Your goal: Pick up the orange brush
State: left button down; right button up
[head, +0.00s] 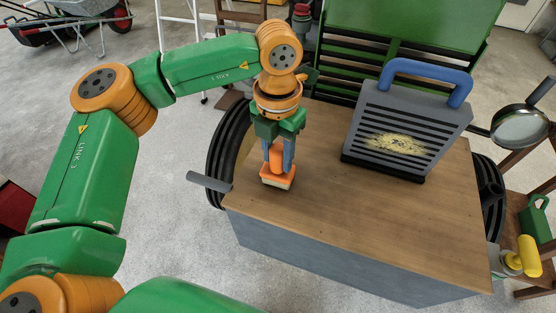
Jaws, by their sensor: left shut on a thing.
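The orange brush (277,179) is at the left end of the wooden tabletop (350,225). It has an orange body and a pale bristle edge underneath, and it stands upright. My left gripper (278,157) points down over it, with its fingers shut on the upper part of the brush. I cannot tell whether the bristles touch the wood. The fingers partly hide the top of the brush. My right gripper is not in view.
A grey slatted box with a blue handle (405,125) and a yellowish patch stands at the right on the tabletop. A grey bar (209,182) juts out left of the brush. A round mirror (519,127) and a yellow-handled thing (524,257) are at the right. The tabletop's front middle is clear.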

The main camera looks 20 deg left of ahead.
pick_arm(q)
jog(key=shift+r, duration=0.25)
jog(key=r, duration=0.1)
jog(key=d+r+b, duration=0.1)
jog(key=r, duration=0.1)
jog(key=shift+s+r, duration=0.1)
jog(key=shift+r, duration=0.1)
jog(key=s+d+r+p, duration=0.1)
jog(key=s+d+r, duration=0.2)
jog(key=d+r, duration=0.6)
jog(key=d, duration=0.3)
jog(key=shift+s+d, duration=0.3)
jog(key=c, duration=1.1)
grip_release()
grip_shut()
